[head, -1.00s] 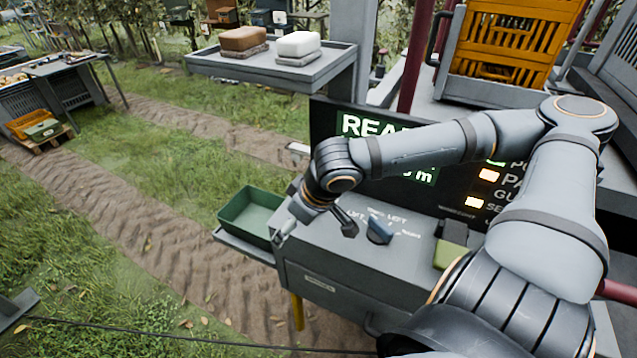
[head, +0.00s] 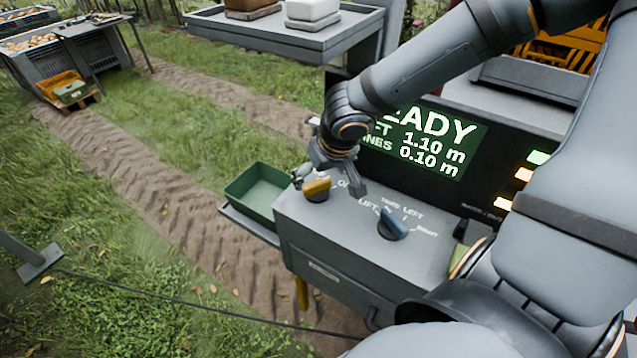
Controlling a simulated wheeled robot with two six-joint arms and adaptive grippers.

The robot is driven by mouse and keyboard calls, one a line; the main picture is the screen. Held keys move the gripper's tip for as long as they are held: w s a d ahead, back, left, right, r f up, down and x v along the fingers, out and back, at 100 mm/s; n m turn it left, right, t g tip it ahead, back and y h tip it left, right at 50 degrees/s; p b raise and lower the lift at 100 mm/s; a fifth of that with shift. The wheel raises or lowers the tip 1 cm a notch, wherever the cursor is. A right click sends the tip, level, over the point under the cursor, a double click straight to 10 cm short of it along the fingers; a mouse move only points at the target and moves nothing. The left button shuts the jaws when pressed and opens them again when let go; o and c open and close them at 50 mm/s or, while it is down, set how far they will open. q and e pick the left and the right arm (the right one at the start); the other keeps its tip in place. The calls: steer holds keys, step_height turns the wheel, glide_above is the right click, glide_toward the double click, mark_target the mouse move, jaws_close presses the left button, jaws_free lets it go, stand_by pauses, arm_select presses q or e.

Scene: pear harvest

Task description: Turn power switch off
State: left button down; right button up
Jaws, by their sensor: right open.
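A yellow-orange rotary knob (head: 317,187) sits on a dark round base at the left end of the grey control box top (head: 335,235). Part of a label shows beside it, mostly hidden by my gripper; I take this knob for the power switch. My right gripper (head: 328,184) is open, pointing down, with one fingertip on each side of the knob; I cannot tell if they touch it. A blue selector knob (head: 392,224) with white labels stands to the right. My left gripper is not in view.
The display panel (head: 430,140) behind the box is lit and reads READY, 1.10 m and 0.10 m. A green tray (head: 262,195) sits at the box's left side. A grey shelf (head: 300,35) stands behind. My right arm covers the upper right.

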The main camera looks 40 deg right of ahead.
mark_target(317, 183)
steer(key=shift+b+x, duration=0.3)
steer(key=shift+x, duration=1.3)
steer(key=c, duration=1.2)
